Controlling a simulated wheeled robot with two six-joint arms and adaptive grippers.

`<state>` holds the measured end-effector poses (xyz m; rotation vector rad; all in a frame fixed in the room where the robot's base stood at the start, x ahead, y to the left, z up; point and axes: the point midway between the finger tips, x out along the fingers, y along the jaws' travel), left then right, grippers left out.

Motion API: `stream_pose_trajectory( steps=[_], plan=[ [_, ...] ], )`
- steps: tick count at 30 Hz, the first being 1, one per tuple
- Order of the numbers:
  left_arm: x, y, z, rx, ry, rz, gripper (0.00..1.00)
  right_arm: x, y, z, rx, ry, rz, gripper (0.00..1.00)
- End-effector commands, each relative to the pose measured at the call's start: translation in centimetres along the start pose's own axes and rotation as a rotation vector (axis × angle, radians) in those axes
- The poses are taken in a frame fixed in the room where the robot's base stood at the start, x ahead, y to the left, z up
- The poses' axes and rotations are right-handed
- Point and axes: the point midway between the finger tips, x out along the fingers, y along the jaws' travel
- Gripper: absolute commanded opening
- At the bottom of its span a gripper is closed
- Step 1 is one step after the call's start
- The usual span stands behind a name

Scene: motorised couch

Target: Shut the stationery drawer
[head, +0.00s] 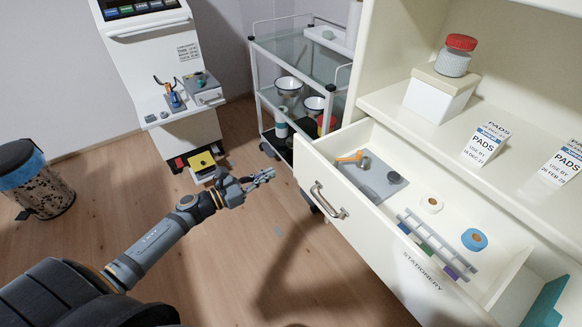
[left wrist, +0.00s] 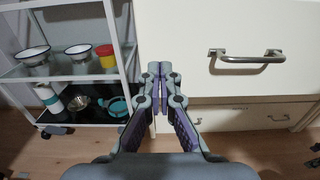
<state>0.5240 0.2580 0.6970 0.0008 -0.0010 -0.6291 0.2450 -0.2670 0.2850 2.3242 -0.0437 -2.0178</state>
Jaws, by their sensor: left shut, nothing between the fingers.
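The stationery drawer (head: 401,259) is pulled out of the cream cabinet on the right in the head view. Its front carries a metal bar handle (head: 328,202) and the word STATIONERY. In the left wrist view the drawer front (left wrist: 240,22) and handle (left wrist: 246,55) are ahead, on the right. My left gripper (head: 268,175) is shut and empty, to the left of the drawer front and apart from the handle in the head view. Its closed fingertips (left wrist: 160,68) show in the left wrist view, left of the handle. My right gripper is out of view.
The drawer holds a grey tray (head: 374,181), tape rolls (head: 474,239) and a rack (head: 437,243). A glass-shelved trolley (head: 300,58) with bowls stands left of the cabinet. A white machine (head: 156,60) and a bin (head: 35,178) stand further left. Wooden floor is clear in front.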

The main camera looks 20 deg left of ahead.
Motion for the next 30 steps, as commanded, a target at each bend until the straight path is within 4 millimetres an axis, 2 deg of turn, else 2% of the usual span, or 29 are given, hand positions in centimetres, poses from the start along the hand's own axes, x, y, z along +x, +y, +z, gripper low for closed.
stream_pose_trajectory(
  steps=[6,12,18,30],
  plan=[
    [4.5,0.1,0.4,-0.006,-0.009,0.003,0.00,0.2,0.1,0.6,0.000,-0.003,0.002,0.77],
    [7.6,0.1,0.2,-0.005,-0.003,0.002,0.00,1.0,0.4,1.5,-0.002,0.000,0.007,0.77],
    [8.8,0.0,0.0,-0.003,0.000,0.001,0.00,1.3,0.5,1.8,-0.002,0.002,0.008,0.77],
    [8.9,0.0,-0.1,-0.002,0.001,0.001,0.00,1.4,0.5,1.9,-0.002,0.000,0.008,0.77]
  ],
)
